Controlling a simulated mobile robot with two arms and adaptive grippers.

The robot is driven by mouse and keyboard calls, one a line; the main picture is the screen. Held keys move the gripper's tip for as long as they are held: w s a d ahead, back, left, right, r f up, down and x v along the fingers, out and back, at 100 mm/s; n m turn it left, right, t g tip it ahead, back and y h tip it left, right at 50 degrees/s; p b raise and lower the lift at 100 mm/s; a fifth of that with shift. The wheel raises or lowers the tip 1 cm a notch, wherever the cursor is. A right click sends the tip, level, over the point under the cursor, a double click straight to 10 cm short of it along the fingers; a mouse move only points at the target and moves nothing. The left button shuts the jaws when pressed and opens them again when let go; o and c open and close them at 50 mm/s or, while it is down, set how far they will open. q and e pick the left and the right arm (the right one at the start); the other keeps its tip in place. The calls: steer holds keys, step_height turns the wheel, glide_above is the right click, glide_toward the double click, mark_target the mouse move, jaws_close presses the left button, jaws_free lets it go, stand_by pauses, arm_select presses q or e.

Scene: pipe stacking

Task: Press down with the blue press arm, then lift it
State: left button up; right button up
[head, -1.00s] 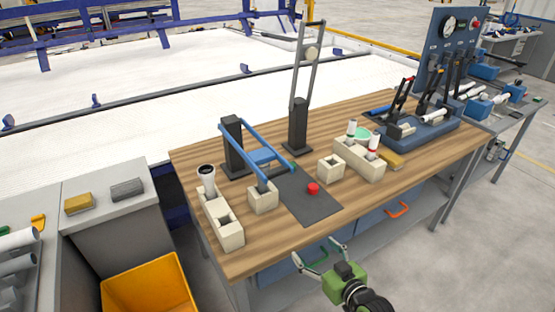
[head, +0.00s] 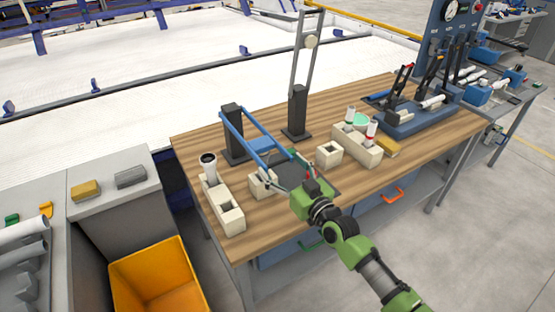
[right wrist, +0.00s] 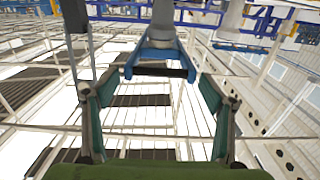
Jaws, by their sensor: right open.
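The blue press arm (head: 240,137) has two long bars running forward from a black post (head: 233,133) on the wooden table. In the head view its front end lies by the fingers of my right gripper (head: 286,172), which hide part of it. The right gripper is open and empty. In the right wrist view the blue press arm (right wrist: 157,55), with a dark crossbar, lies just ahead of and between the open fingers (right wrist: 148,92). I cannot tell whether they touch it. My left gripper is not in view.
A beige block with a white pipe (head: 225,208) stands at the left. A small beige block (head: 330,153) and a longer one with pipes (head: 355,146) stand at the right. A second black post (head: 298,112) stands behind. A yellow bin (head: 150,255) is below left.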

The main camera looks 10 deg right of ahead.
steer(key=shift+x, duration=1.4)
steer(key=shift+c, duration=0.2)
steer(key=c, duration=1.3)
